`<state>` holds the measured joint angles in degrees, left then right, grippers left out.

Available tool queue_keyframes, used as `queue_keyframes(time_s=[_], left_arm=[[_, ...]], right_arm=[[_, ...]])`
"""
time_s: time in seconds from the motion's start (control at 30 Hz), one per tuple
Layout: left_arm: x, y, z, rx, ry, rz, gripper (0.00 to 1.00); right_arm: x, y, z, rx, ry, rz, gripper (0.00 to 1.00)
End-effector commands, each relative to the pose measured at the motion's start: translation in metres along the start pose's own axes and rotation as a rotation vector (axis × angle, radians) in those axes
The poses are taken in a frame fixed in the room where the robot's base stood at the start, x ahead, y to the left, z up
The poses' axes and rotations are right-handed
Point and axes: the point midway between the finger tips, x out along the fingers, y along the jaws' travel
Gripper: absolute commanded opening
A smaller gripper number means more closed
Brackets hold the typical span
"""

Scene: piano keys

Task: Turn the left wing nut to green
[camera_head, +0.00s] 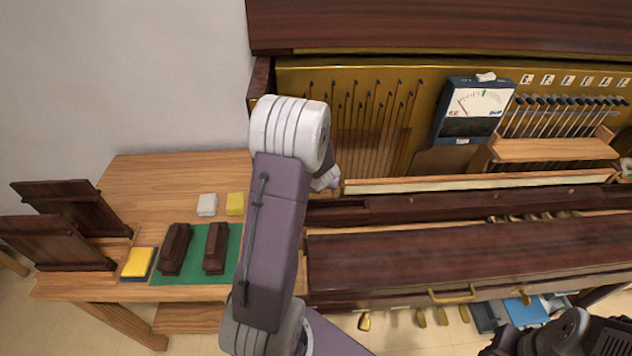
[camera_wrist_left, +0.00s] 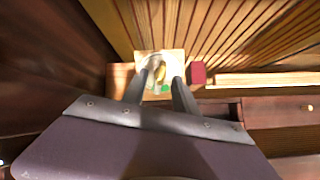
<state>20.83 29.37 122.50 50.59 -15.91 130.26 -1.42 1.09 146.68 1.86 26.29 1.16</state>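In the left wrist view a pale square plate (camera_wrist_left: 173,57) carries a metal wing nut (camera_wrist_left: 157,66) and a green mark (camera_wrist_left: 165,88). My left gripper (camera_wrist_left: 160,79) points at the plate with its two fingers apart. The wing nut shows between the fingertips; I cannot tell whether they touch it. In the head view my left arm hides the plate and wing nut. My right arm shows only partly at the lower right; its fingers are not clear.
A meter (camera_head: 478,106) stands by the piano's hammers. The dark wooden fallboard (camera_head: 460,255) runs across the front. The side table (camera_head: 165,180) holds a green mat (camera_head: 194,265) with two dark blocks, a yellow sponge (camera_head: 139,262) and small cubes. A dark red block (camera_wrist_left: 197,73) sits right of the plate.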

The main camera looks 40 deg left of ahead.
Motion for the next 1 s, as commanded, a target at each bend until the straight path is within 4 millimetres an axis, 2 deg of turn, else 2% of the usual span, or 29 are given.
queue_keyframes(time_s=[0.67,1.0], left_arm=[[0.021,0.0,0.0,-0.001,0.0,0.001,0.35],[0.015,0.0,0.0,0.0,0.0,0.0,0.35]], right_arm=[[0.012,0.0,0.001,0.0,0.0,0.0,0.36],[0.009,0.0,0.001,0.0,0.0,0.0,0.36]])
